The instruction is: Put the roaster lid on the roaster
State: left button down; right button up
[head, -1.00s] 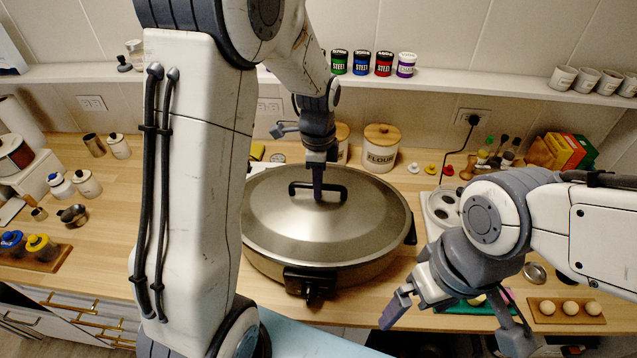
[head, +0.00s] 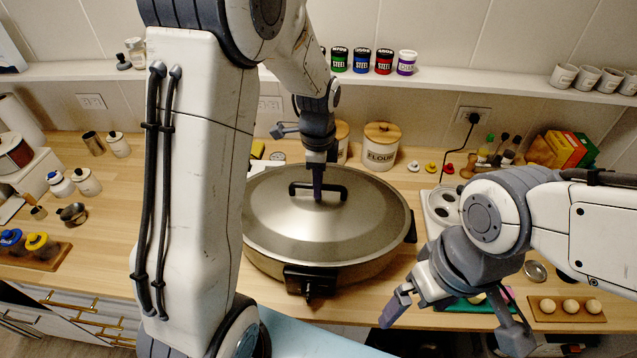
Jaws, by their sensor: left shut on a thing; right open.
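The roaster (head: 365,269) is a wide round metal pan with dark side handles and a dark control box on its front. It stands on the wooden counter. The roaster lid (head: 290,225), a domed metal lid with a black bar handle (head: 338,190), lies over the roaster's top and appears level on its rim. My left gripper (head: 318,190) points down from above and is shut on the lid's handle. My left arm hides the roaster's left edge. My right gripper (head: 440,318) is open and empty at the counter's front edge, right of the roaster.
A flour canister (head: 381,148) stands behind the roaster. An egg tray (head: 566,310) and a white holder with round wells (head: 441,208) are to the right. Jars and cups are at the left. A shelf (head: 460,88) with spice tins runs along the wall.

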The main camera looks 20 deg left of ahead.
pick_arm(q)
jog(key=c, duration=0.7)
grip_release()
jog(key=shift+f, duration=0.1)
jog(key=shift+c, duration=0.2)
notch_tip(320, 180, up, 11)
jog(key=b, duration=0.2)
jog(key=shift+f, duration=0.2)
